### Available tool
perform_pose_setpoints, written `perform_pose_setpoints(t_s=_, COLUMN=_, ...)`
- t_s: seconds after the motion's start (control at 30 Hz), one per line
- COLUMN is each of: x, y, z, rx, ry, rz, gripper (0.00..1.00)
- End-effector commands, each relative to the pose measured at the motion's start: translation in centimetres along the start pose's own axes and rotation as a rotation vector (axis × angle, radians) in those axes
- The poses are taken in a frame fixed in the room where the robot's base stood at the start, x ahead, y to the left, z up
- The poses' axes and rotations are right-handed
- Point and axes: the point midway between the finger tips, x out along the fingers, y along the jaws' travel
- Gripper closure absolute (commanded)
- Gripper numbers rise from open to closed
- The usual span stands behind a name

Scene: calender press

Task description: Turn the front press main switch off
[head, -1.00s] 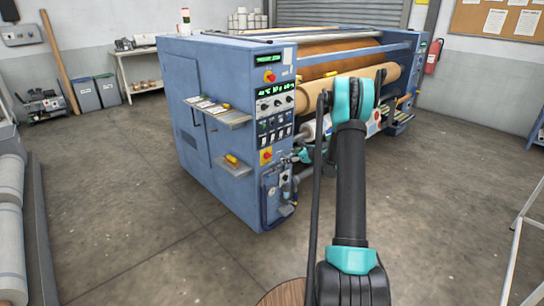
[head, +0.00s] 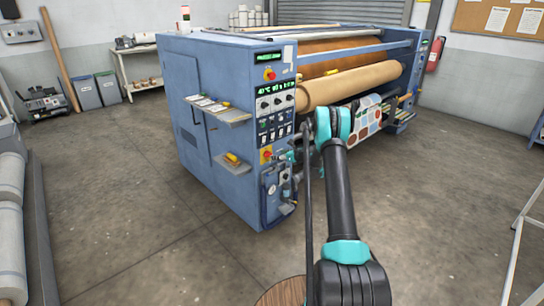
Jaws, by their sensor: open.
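The blue press (head: 224,130) stands at centre with its control column facing me. A red knob on a yellow plate, the lower switch (head: 266,155), sits below the rows of buttons. A similar upper red-and-yellow control (head: 269,75) sits beneath the top green display. I cannot read which is labelled main switch, nor the lower knob's exact angle. My arm reaches up from the bottom, and its far end bends down beside the column. My gripper (head: 284,161) is small and partly hidden there, just right of the lower switch. It is open, and I see nothing held.
Two small shelves, the upper one (head: 222,113) and the lower one (head: 233,172), jut from the press's left side. A large tan roll (head: 350,85) and patterned fabric (head: 366,118) lie behind my arm.

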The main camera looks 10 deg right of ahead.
Motion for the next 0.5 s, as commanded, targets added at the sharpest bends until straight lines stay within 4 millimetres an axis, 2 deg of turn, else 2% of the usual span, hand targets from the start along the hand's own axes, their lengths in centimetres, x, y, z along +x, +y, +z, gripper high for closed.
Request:
perform_pose_setpoints(t_s=0.03, x=1.1, y=0.1, z=0.0, rx=-0.002, ry=0.0, rz=0.002, gripper=0.34)
perform_pose_setpoints(t_s=0.2, x=4.0, y=0.1, z=0.0, rx=-0.002, ry=0.001, rz=0.002, gripper=0.34)
perform_pose_setpoints(t_s=0.3, x=5.1, y=0.0, z=0.0, rx=-0.001, ry=0.001, rz=0.001, gripper=0.34)
perform_pose_setpoints(t_s=0.5, x=6.2, y=0.0, z=0.0, rx=-0.001, ry=0.001, rz=0.001, gripper=0.34)
